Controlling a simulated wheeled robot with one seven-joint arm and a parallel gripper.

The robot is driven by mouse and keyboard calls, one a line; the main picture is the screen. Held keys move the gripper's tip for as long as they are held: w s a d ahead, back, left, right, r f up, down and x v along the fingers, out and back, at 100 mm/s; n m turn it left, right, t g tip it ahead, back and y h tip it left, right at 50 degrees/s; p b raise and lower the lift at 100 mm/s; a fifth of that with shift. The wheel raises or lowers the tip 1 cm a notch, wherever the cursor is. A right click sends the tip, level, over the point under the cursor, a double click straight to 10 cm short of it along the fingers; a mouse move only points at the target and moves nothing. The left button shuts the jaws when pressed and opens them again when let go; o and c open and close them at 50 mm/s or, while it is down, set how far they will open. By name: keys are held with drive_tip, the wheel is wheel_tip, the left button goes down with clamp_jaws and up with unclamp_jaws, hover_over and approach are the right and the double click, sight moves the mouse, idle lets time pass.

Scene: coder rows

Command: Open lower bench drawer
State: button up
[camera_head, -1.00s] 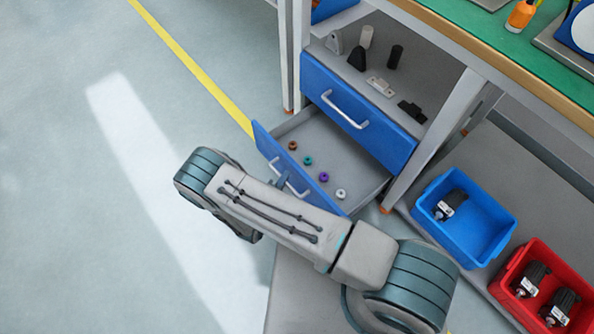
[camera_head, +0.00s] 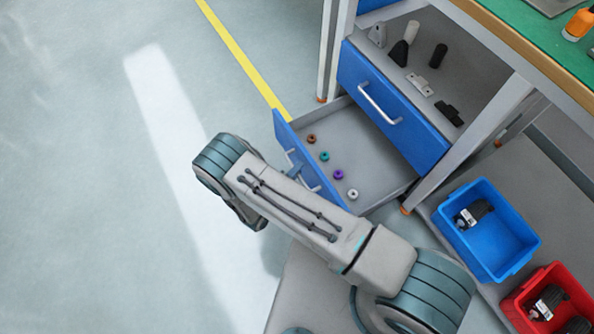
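The lower bench drawer (camera_head: 378,170) is pulled out below a closed upper drawer, with its grey inside exposed. Its blue front (camera_head: 284,131) has a pale bar handle (camera_head: 312,181), partly covered by my arm. Several small rings lie in it: brown (camera_head: 311,139), teal (camera_head: 324,156), purple (camera_head: 339,174) and white (camera_head: 352,194). My gripper (camera_head: 294,171) is at the handle. Only a small dark blue part of it shows beside my arm, so its fingers and their grip are hidden.
The blue upper drawer (camera_head: 388,100) is shut, under a shelf with several small parts. A blue bin (camera_head: 512,262) and a red bin (camera_head: 510,306) stand at the lower right. A bench leg (camera_head: 470,150) is right of the drawer. Floor at left is clear.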

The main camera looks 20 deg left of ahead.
drive_tip(key=shift+d, duration=0.1)
drive_tip(key=p+v, duration=0.3)
drive_tip(key=v, duration=1)
drive_tip(key=shift+s+a+r, duration=0.15)
drive_tip(key=shift+s+a, duration=0.1)
drive_tip(key=shift+s, duration=0.1)
